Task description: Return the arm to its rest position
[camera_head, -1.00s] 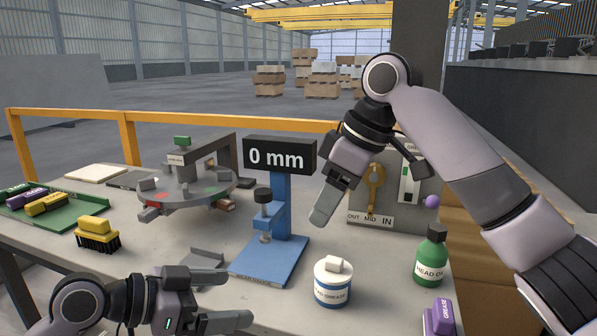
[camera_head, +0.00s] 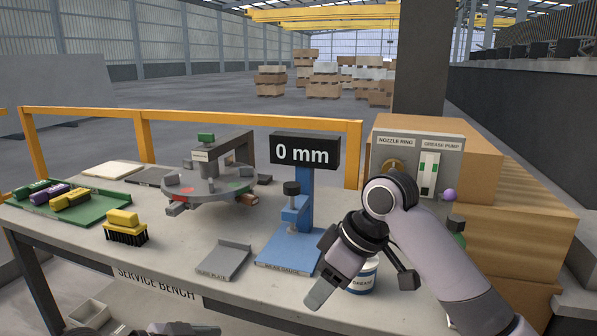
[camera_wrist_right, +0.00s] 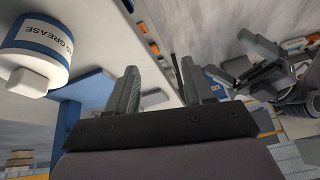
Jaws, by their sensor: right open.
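My right arm reaches in from the lower right of the head view, and its gripper (camera_head: 322,292) points down and left over the bench front, beside the grease tub. In the right wrist view the two fingers (camera_wrist_right: 160,85) are apart with nothing between them. My left gripper (camera_head: 185,329) shows only as a sliver at the bottom edge of the head view, so its jaws cannot be read. The white and blue grease tub (camera_head: 362,277) is partly hidden behind my right gripper. It also shows in the right wrist view (camera_wrist_right: 35,45).
The blue wear gauge (camera_head: 290,250) with its 0 mm display (camera_head: 305,154) stands near the right gripper. A grey plate (camera_head: 224,260), a yellow brush (camera_head: 125,226), a green tray (camera_head: 95,212) and a round turntable (camera_head: 210,188) are on the bench. A nozzle ring panel (camera_head: 450,150) stands behind my right arm.

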